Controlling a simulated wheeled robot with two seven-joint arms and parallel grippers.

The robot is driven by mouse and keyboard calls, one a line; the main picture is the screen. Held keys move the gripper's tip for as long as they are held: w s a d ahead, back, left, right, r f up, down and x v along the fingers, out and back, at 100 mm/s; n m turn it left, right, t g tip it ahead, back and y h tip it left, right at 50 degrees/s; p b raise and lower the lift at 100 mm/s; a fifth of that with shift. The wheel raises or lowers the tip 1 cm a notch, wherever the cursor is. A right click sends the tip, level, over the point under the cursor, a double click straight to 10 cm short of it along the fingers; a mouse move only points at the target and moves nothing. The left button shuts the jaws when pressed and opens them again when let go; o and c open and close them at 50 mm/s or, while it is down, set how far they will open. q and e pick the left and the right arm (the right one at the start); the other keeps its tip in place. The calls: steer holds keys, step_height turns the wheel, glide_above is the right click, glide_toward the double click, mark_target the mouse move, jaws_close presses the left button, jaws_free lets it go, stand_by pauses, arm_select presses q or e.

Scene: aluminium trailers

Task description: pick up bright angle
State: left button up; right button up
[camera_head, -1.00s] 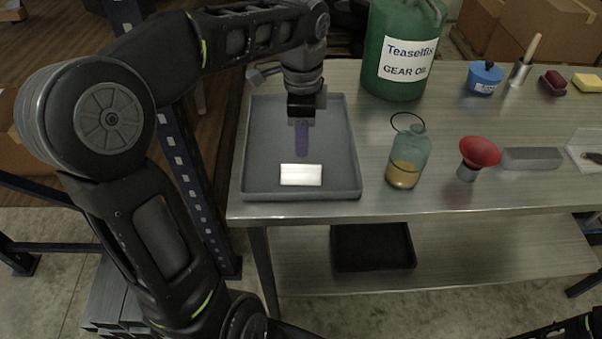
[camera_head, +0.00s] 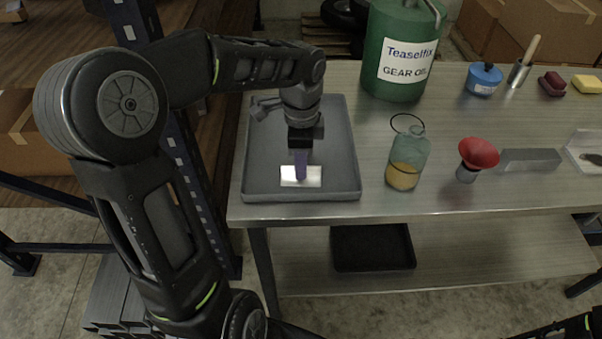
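The bright angle (camera_head: 314,177) is a small, shiny, white-silver piece lying in the grey tray (camera_head: 352,185), near the tray's front edge. My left gripper (camera_head: 301,172) points down into the tray, with its purple finger in front of the middle of the bright angle. From this side the fingers overlap, so I cannot tell whether they are apart or closed, or whether they touch the piece. My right gripper is not in view; only a bit of dark arm shows at the bottom right corner.
Right of the tray stand a glass bottle (camera_head: 405,172) with amber liquid, a red funnel (camera_head: 479,153) and a grey metal bar (camera_head: 530,159). A green gear oil can (camera_head: 398,80) stands behind. A black bin (camera_head: 372,248) sits on the lower shelf.

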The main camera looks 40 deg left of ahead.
arm_select(q)
steer(key=shift+c, duration=0.4)
jaws_close()
stand_by(1.4)
